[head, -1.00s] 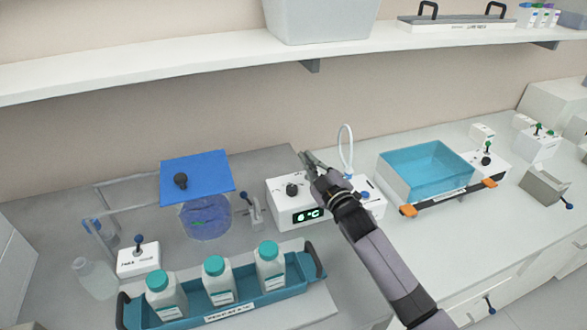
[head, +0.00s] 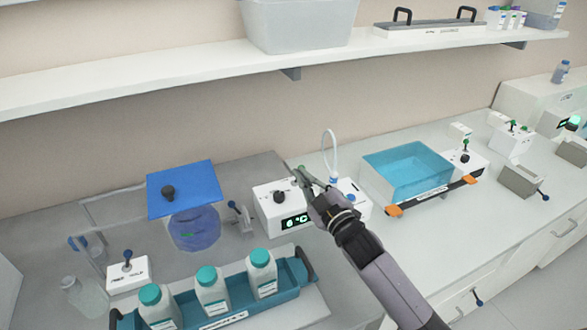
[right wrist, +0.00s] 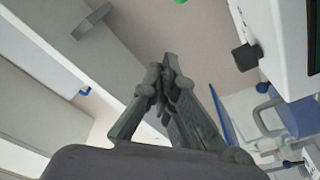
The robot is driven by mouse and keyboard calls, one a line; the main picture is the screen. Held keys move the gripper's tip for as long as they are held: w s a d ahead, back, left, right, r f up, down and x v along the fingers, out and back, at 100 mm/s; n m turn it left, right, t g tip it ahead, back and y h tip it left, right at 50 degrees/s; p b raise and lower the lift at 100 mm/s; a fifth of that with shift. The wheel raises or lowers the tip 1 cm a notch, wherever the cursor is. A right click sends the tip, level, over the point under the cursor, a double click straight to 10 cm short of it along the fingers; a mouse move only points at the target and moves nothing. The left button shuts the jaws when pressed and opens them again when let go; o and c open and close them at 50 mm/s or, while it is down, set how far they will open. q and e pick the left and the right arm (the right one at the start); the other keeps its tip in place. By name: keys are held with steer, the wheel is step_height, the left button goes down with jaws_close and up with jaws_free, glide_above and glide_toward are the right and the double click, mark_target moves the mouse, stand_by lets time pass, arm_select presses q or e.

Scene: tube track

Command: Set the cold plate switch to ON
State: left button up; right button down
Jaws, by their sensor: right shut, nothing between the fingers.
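The white unit (head: 268,207) with a lit green temperature display (head: 296,221) and a black knob (head: 280,197) stands mid-counter; it appears to be the cold plate. In the right wrist view its white housing (right wrist: 280,40) and black knob (right wrist: 245,57) show at upper right. My right gripper (head: 300,174) is shut and empty, above the unit's back and right of the knob. Its fingers (right wrist: 168,72) meet in the wrist view. A small green tip is by the fingertips; I cannot tell whether it is the switch. The arm hides part of the unit. My left gripper is not in view.
A blue-lidded vessel (head: 184,190) stands left of the unit. A teal rack (head: 183,313) holds white bottles in front. A white lever box (head: 128,278) is at left. A blue bath (head: 408,172) stands right. The shelf (head: 190,75) runs above.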

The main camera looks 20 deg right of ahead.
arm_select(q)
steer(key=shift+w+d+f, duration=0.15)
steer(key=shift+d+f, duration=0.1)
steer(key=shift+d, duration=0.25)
arm_select(e)
steer(key=shift+s, duration=0.95)
steer(key=shift+a, duration=0.15)
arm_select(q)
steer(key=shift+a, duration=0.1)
arm_select(e)
steer(key=shift+r, duration=0.1)
